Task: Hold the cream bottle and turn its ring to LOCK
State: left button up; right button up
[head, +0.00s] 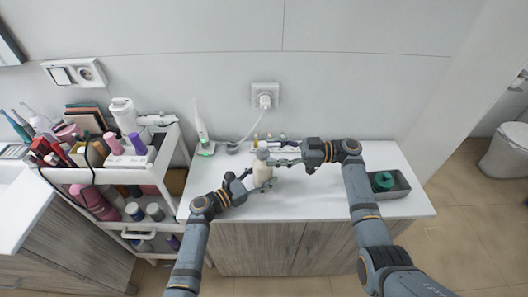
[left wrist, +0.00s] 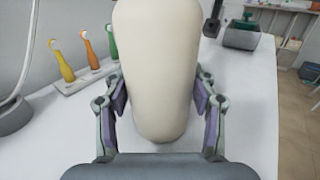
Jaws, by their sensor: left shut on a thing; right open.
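The cream bottle (head: 262,171) stands upright on the white countertop in the head view, and its pale body (left wrist: 155,70) fills the middle of the left wrist view. My left gripper (head: 264,185) is shut on the lower body of the bottle; its two purple-padded fingers (left wrist: 160,105) flank the body in the left wrist view. My right gripper (head: 277,161) is open at the bottle's top, with its fingers around or beside the ring area; I cannot tell whether they touch. The ring and any LOCK mark are too small or hidden to read.
Behind the bottle are small yellow, orange and green brush-like items (left wrist: 88,55). A white and green electric toothbrush (head: 202,135) stands at the back left. A grey tray (head: 398,186) with a green object is at the right. A loaded cart (head: 120,165) stands left.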

jog(key=d, duration=0.8)
jog(key=shift+d, duration=0.3)
pick_arm(q)
jog(key=o, duration=1.6)
jog(key=v, duration=1.2)
